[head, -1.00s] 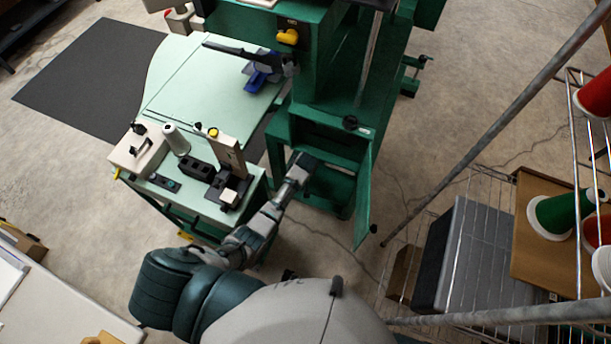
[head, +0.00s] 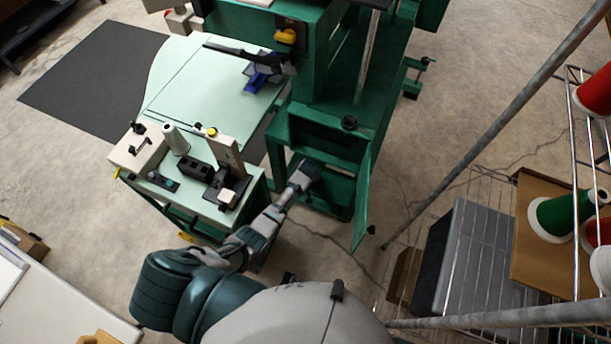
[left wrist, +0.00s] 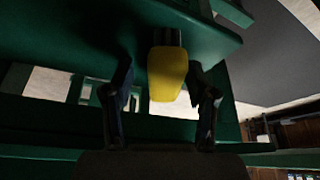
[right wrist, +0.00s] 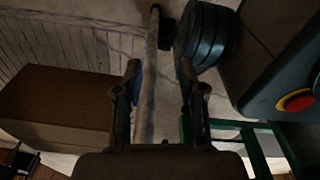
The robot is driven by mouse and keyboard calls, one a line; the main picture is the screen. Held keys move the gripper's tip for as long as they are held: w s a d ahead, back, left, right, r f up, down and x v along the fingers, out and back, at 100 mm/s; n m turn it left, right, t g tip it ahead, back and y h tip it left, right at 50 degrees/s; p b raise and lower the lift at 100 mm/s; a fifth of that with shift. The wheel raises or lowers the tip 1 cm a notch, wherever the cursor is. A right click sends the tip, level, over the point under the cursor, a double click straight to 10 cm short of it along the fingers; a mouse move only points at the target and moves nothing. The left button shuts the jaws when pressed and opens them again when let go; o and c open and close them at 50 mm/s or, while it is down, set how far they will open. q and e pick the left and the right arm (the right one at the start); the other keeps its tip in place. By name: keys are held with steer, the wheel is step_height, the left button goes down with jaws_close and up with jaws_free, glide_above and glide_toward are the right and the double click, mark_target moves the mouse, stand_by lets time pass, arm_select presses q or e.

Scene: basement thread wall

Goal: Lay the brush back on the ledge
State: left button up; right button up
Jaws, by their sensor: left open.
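My left arm reaches into the open front of the green machine base, where the gripper (head: 311,167) is small and dark in the head view. In the left wrist view the left fingers (left wrist: 160,105) stand apart. A yellow blocky piece (left wrist: 167,73) with a dark ribbed end shows between and beyond them, below a green surface; I cannot tell whether it is the brush. No brush or ledge can be picked out for certain. My right gripper (right wrist: 160,90) shows only in its wrist view, its fingers apart with a grey pole (right wrist: 148,85) seen between them.
A pale green worktable (head: 200,85) with a spool and small devices stands left of the machine. A hinged green door (head: 365,200) is open beside my left gripper. A wire rack (head: 480,190) with thread cones and a slanting pole occupy the right.

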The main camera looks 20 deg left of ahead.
arm_select(q)
steer(key=shift+d+r, duration=0.25)
steer(key=shift+r, duration=0.1)
steer(key=p+v, duration=0.2)
steer(key=v, duration=0.2)
steer(key=shift+s+d+r, duration=0.1)
steer(key=shift+s+r, duration=0.05)
steer(key=shift+r, duration=0.15)
steer(key=a+p+v, duration=0.1)
steer(key=v, duration=0.5)
steer(key=shift+s+d+r, duration=0.2)
steer(key=shift+d+r, duration=0.2)
steer(key=shift+d, duration=0.15)
arm_select(e)
steer(key=s+d, duration=0.2)
steer(key=s, duration=0.5)
steer(key=shift+f, duration=0.15)
